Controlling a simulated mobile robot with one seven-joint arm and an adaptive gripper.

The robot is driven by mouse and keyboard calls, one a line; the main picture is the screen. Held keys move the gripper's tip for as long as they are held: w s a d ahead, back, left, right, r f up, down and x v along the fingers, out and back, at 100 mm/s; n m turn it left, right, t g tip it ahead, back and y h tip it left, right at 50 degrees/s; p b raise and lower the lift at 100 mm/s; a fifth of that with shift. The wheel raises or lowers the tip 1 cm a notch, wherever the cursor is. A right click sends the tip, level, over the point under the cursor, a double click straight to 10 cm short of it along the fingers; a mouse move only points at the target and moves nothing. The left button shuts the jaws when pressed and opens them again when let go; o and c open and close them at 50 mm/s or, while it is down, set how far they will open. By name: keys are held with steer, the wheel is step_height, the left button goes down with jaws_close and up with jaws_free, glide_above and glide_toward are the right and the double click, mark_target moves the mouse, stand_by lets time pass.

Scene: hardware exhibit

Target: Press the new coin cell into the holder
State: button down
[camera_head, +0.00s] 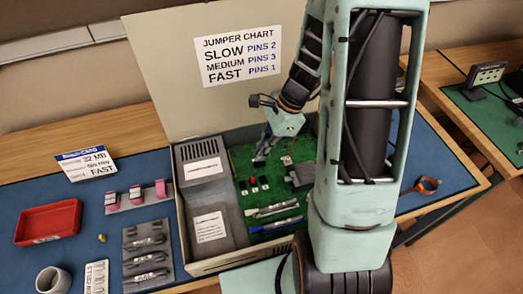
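My gripper (260,158) points down over the green circuit board (241,187) inside the open computer case, near the board's back part. Its fingertips are small and dark here, and I cannot tell whether they touch the board, how far apart they are or whether a coin cell is between them. I cannot make out the coin cell holder. A small white box at the bottom left, its label seeming to read "NEW CELLS" (96,278), stands on the blue mat. No single coin cell can be made out.
Grey boxes (203,165) fill the case's left side, and a dark finned block (301,176) stands right of my gripper. A red tray (48,222), white cup (53,281) and grey module rack (148,255) stand left. The raised lid (180,95) shows a jumper chart.

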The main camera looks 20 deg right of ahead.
steer(key=shift+f+b, duration=0.9)
steer(key=shift+f, duration=0.35)
stand_by(1.2)
steer(key=c, duration=2.1)
jaws_free()
steer(key=shift+o, duration=0.6)
steer(key=o, duration=0.4)
steer(key=shift+c, duration=0.2)
steer(key=shift+r+p, duration=0.65)
steer(key=shift+r, duration=0.1)
steer(key=shift+r+p, duration=2.55)
steer(key=shift+r, duration=0.4)
steer(key=shift+c, duration=0.6)
